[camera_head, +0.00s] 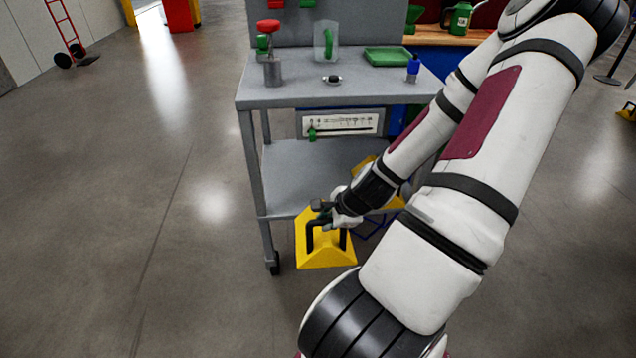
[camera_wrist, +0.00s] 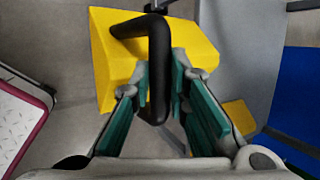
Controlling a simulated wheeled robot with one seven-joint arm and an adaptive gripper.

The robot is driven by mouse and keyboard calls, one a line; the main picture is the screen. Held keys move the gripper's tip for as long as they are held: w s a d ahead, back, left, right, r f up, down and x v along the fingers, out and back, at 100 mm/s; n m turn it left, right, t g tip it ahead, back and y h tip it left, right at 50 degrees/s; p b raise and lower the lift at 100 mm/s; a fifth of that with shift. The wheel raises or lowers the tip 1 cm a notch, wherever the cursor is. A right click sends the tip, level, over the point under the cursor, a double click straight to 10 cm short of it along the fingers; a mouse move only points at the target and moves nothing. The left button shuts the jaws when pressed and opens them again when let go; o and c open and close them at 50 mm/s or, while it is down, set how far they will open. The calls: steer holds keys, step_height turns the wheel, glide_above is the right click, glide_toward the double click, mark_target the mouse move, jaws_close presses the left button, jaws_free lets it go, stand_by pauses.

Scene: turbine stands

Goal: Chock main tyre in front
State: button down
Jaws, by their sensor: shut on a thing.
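A yellow wheel chock (camera_head: 325,250) with a black bar handle hangs from my gripper (camera_head: 330,212) beside the cart's near left leg. In the wrist view the chock (camera_wrist: 110,60) lies beyond the fingers. Its black handle (camera_wrist: 158,70) runs between the green finger pads of my gripper (camera_wrist: 160,95), which is shut on it. The chock's underside and its height above the floor are hard to judge. Another yellow piece (camera_wrist: 240,116) shows behind the fingers in the wrist view, and it is partly hidden by my arm in the head view (camera_head: 364,166). No tyre is in view.
A grey cart (camera_head: 300,165) stands right at the gripper, with a jug (camera_head: 326,42), a green tray (camera_head: 387,57) and small items on top. The floor to the left is clear. A red hand truck (camera_head: 66,30) stands far left.

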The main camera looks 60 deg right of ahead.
steer(key=shift+s+a+r+p, duration=0.3)
steer(key=shift+s+a+p, duration=0.35)
steer(key=shift+p, duration=0.55)
steer(key=s+a+p, duration=0.1)
steer(key=a+p, duration=0.1)
steer(key=p, duration=0.4)
steer(key=shift+s, duration=0.3)
